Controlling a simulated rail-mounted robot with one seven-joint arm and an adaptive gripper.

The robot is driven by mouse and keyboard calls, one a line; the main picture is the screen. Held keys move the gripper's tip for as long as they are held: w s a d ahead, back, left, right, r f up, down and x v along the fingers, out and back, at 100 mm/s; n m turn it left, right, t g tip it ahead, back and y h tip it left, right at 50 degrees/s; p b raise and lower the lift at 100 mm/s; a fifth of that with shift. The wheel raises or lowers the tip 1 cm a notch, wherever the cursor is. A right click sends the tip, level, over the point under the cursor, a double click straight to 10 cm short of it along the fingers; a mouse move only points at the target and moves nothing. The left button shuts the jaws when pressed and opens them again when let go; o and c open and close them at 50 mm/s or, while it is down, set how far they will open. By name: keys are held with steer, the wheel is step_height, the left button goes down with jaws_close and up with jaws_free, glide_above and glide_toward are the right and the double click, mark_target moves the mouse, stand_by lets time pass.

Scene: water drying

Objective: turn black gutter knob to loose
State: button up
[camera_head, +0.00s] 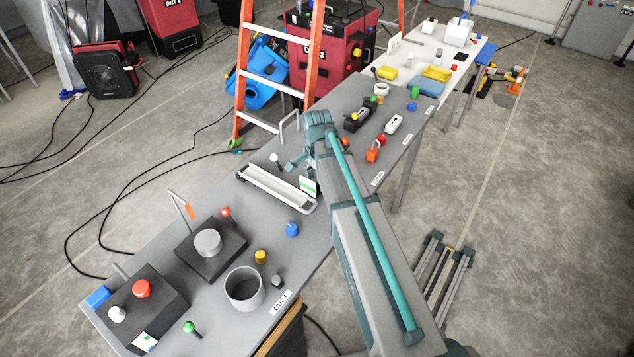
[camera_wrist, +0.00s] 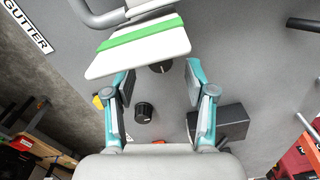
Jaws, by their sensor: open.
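In the wrist view a black knob (camera_wrist: 161,68) lies partly under the near edge of a white plate with a green stripe (camera_wrist: 140,46), between the fingertips of my gripper (camera_wrist: 158,82). A second round black knob (camera_wrist: 145,112) sits on the grey table closer to my palm. I cannot tell for certain which one is the gutter knob. The GUTTER label (camera_wrist: 27,26) is at upper left. My gripper is open and empty. In the head view my gripper (camera_head: 300,165) is beside the white gutter trough (camera_head: 277,187); the black knobs are hidden there.
The striped plate (camera_head: 308,187) stands at the trough's end. A black block (camera_wrist: 232,121) is right of my fingers, and a yellow knob (camera_wrist: 98,101) is left. A blue knob (camera_head: 292,229) and grey cup (camera_head: 245,288) stand nearer. An orange ladder (camera_head: 272,75) is behind the table.

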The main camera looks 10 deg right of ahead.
steer(key=shift+f+p, duration=0.3)
steer(key=shift+f, duration=1.1)
jaws_close()
